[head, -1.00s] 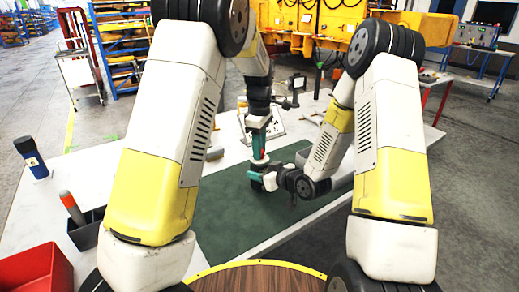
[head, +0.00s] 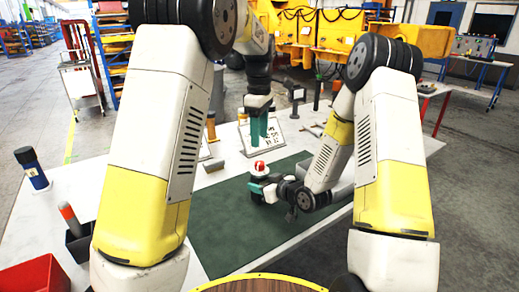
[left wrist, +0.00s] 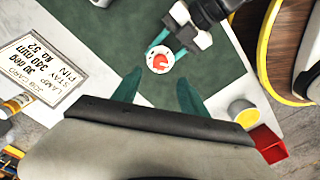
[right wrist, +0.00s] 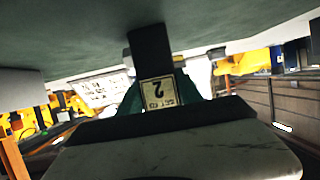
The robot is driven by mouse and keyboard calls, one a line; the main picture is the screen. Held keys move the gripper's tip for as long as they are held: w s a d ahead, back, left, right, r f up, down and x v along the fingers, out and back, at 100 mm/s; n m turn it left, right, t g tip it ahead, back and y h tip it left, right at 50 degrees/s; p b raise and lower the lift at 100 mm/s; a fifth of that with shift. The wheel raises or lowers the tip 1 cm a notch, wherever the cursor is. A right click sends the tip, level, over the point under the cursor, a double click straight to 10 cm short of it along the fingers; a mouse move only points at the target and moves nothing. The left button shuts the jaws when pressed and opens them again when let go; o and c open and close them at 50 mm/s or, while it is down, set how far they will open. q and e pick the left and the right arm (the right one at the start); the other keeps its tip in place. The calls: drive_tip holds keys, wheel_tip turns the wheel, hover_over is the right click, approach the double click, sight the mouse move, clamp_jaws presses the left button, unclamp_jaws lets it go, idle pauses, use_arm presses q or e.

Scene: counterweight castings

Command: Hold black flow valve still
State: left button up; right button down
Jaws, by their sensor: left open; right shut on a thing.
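The valve shows a red and white top (head: 259,167) in the head view, above the green mat (head: 235,225). The left wrist view shows that round top (left wrist: 160,60) from above. My left gripper (head: 258,132) is open and empty, above and apart from the valve. Its two fingers are spread in the left wrist view (left wrist: 159,78).
A job card (left wrist: 42,68) stands behind the mat. A blue and black bottle (head: 32,168), a dark holder with an orange-tipped tool (head: 72,222) and a red bin (head: 38,276) are at the left. The near part of the mat is clear.

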use_arm(q)
wheel_tip(320, 180, up, 2)
drive_tip(key=shift+r, duration=0.15)
idle(0.3)
use_arm(e)
drive_tip(key=c, duration=0.7)
unclamp_jaws()
drive_tip(key=shift+s+d, duration=0.1)
